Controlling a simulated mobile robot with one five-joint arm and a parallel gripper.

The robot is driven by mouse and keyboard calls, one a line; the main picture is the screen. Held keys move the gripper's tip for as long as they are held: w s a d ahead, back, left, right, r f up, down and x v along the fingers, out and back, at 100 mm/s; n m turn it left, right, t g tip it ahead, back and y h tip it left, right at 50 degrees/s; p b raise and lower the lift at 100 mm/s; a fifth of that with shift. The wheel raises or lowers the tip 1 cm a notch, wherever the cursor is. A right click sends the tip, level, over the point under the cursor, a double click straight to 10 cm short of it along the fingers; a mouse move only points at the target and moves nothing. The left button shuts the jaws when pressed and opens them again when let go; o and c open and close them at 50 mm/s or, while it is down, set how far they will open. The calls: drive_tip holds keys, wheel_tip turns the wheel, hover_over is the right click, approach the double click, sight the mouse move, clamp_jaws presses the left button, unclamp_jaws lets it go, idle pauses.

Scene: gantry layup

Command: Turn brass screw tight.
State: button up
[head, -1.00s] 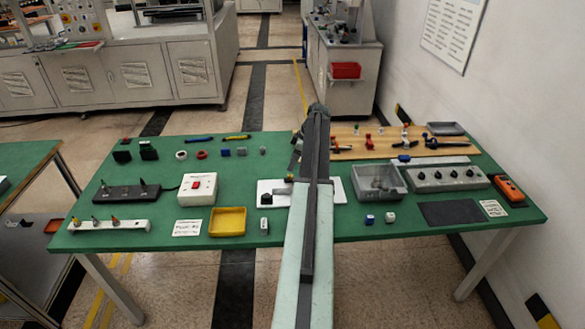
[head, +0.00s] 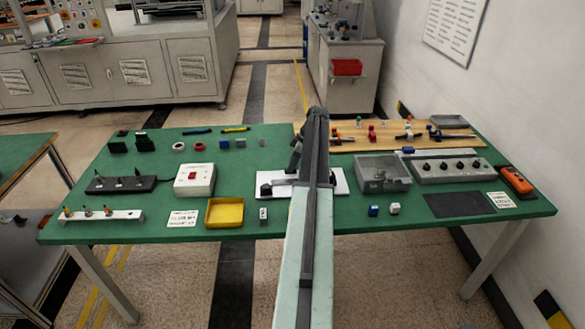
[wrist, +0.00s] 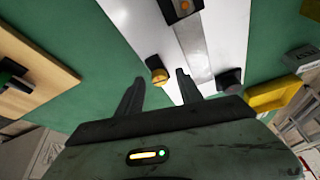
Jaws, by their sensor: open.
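A brass-coloured screw head (wrist: 158,76) with a dark base stands on a white plate (wrist: 215,40) in the wrist view. My gripper (wrist: 160,78) is open, with one dark finger on each side of the screw head in the picture; I cannot tell how near the tips are in depth. In the head view the white plate (head: 340,182) lies mid-table, partly covered by my arm, and the screw is hidden there. The dark end of my arm is low over the plate.
A dark knob-like block (wrist: 230,80) stands on the plate to the right. A yellow tray (head: 224,212) and a white switch box (head: 195,180) lie left of the plate. A clear-lidded grey box (head: 383,174) stands close on its right. A wooden board (head: 350,146) lies behind.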

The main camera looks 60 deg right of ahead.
drive_tip(key=shift+c, duration=0.2)
clamp_jaws()
